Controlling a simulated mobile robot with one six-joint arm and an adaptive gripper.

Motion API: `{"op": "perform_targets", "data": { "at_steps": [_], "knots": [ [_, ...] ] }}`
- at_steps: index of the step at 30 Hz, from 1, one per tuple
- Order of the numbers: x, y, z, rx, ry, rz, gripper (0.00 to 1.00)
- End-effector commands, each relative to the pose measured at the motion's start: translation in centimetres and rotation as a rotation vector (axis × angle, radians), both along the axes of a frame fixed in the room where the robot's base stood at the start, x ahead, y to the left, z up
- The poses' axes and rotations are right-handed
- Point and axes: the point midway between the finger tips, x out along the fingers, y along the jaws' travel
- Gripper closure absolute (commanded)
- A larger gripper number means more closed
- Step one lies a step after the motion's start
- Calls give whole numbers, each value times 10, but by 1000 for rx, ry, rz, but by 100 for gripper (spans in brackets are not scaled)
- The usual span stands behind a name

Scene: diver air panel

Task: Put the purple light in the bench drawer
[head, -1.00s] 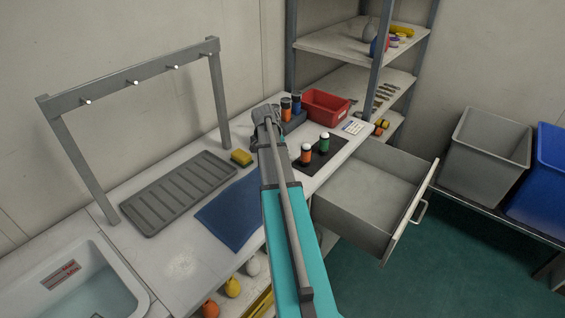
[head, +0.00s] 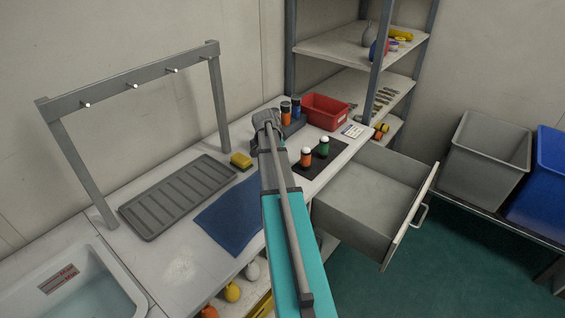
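The bench drawer (head: 372,198) is pulled out at the right end of the bench, and its visible inside is empty. I cannot pick out a purple light for certain. An orange light (head: 306,157) and a green light (head: 324,148) stand upright on a black mat (head: 318,163). Another orange light (head: 286,113) and a blue light (head: 296,105) stand in a dark holder behind them. My arm reaches over the bench, left of the drawer. Its far end is near the dark holder. My gripper's fingers are hidden, so I cannot see whether they hold anything.
A red bin (head: 325,112) and a white card (head: 352,131) are on the bench. Shelves (head: 345,48) stand behind. Grey (head: 484,155) and blue (head: 540,190) bins stand right.

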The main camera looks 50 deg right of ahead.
Motion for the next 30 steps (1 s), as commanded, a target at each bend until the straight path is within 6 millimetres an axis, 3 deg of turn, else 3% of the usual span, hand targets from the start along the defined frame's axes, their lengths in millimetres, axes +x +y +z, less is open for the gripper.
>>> {"op": "perform_targets", "data": {
  "at_steps": [1, 8, 9, 20, 30],
  "knots": [
    [0, 0, 0, 0, 0, 0, 55],
    [0, 0, 0, 0, 0, 0, 98],
    [0, 0, 0, 0, 0, 0, 100],
    [0, 0, 2, 0, 0, 1, 100],
    [0, 0, 22, 0, 0, 1, 100]
  ]
}}
